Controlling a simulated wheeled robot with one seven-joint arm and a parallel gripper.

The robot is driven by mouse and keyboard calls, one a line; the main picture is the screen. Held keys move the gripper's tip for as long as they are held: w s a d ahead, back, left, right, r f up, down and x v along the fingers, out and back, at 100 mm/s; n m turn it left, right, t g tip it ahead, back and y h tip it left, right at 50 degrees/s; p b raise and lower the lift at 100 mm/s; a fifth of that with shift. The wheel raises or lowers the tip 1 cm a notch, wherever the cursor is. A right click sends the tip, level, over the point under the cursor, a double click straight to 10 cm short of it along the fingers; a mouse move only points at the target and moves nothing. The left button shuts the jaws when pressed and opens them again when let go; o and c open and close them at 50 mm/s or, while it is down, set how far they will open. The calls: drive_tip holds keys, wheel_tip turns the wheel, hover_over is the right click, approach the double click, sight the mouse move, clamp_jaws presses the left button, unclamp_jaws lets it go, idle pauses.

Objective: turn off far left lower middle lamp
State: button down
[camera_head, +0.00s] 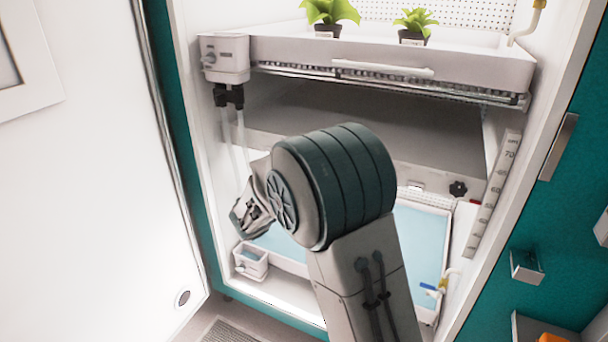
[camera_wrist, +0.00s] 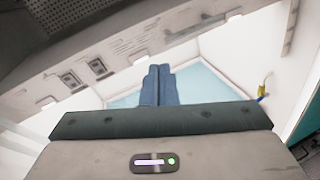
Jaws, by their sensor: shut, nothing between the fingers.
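The lower lamp fixture (camera_head: 340,120) is a wide grey slab across the chamber, below the plant shelf. Its pale front edge carries a black knob (camera_head: 458,188) and a small white part (camera_head: 415,187). In the wrist view a pale strip (camera_wrist: 130,55) with several small switch-like parts (camera_wrist: 97,67) crosses the upper left; I cannot tell which one is the lamp's switch or whether the lamp is lit. My gripper (camera_wrist: 159,70) is shut and empty, its blue-grey fingers together just below this strip. In the head view my arm hides the fingers and the middle of the fixture's front.
A plant shelf (camera_head: 290,50) with two potted plants is above. A blue-bottomed tray (camera_head: 420,240) lies below, with a small white box (camera_head: 250,262) at its left. The open door (camera_head: 90,170) stands left. A numbered scale (camera_head: 490,195) lines the right wall.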

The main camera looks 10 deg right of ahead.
drive_tip(key=w+a+f+n+t+y+b, duration=0.1)
drive_tip(key=w+a+f+n+t, duration=0.2)
drive_tip(key=w+a+n+t, duration=0.2)
drive_tip(key=a, duration=0.3)
drive_tip(key=shift+w+f+n+y+b, duration=0.25)
drive_tip(key=shift+f+n+y+b, duration=0.15)
drive_tip(key=b+x, duration=0.1)
drive_tip(key=x, duration=1.3)
